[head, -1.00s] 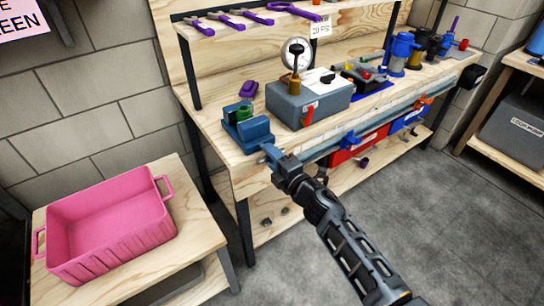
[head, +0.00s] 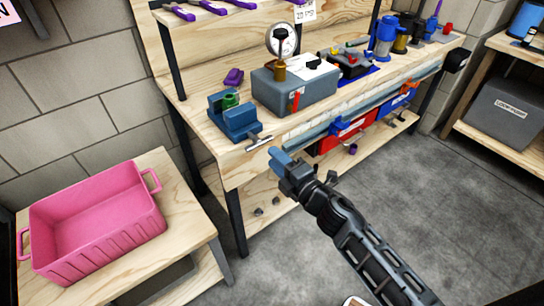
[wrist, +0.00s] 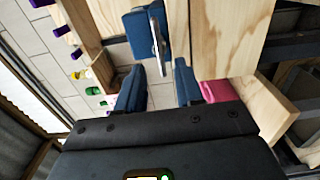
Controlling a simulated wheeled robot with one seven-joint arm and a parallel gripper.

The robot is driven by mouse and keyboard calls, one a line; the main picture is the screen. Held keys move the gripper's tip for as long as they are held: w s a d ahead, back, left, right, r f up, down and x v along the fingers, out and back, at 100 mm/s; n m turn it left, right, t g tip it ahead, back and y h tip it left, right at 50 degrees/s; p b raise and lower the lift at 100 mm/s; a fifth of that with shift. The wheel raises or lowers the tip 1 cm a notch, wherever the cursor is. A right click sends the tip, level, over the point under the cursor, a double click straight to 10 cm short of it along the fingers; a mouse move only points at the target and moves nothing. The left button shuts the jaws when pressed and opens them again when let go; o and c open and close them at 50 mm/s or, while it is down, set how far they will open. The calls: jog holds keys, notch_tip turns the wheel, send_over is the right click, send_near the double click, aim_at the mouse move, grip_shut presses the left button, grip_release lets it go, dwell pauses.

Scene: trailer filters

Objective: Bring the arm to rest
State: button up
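My gripper (head: 279,158) is in front of the workbench's front edge, just right of and below the blue vise (head: 238,122). In the wrist view its two blue fingers (wrist: 160,72) stand apart with nothing held between them. The vise also shows there (wrist: 139,38), with its metal handle (wrist: 157,45) beyond the fingertips. In the head view the handle (head: 259,144) points toward my gripper, with a small gap between them. A green part (head: 231,100) sits in the vise jaws.
The workbench (head: 200,110) holds a grey box with a gauge (head: 292,90) and several tools. Red (head: 345,134) and blue (head: 392,106) bins hang under its edge. A pink bin (head: 95,225) stands on a low table at left. The floor (head: 400,190) at right is clear.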

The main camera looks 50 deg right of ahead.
jog(key=shift+s, duration=0.1)
jog(key=s+a+r+m+g+y, duration=0.1)
jog(key=s+a+r+m, duration=0.3)
jog(key=s, duration=0.5)
jog(key=s+a+r+m+y, duration=0.2)
jog(key=s+a+r+m, duration=0.2)
jog(key=s+a, duration=0.5)
jog(key=s+a+r+m+g+y, duration=0.1)
jog(key=s+a+r+m+y, duration=0.1)
jog(key=s+a+r+m, duration=0.2)
jog(key=s+a+m, duration=0.3)
jog(key=s, duration=0.4)
jog(key=shift+s+a+g, duration=0.2)
jog(key=shift+g, duration=0.1)
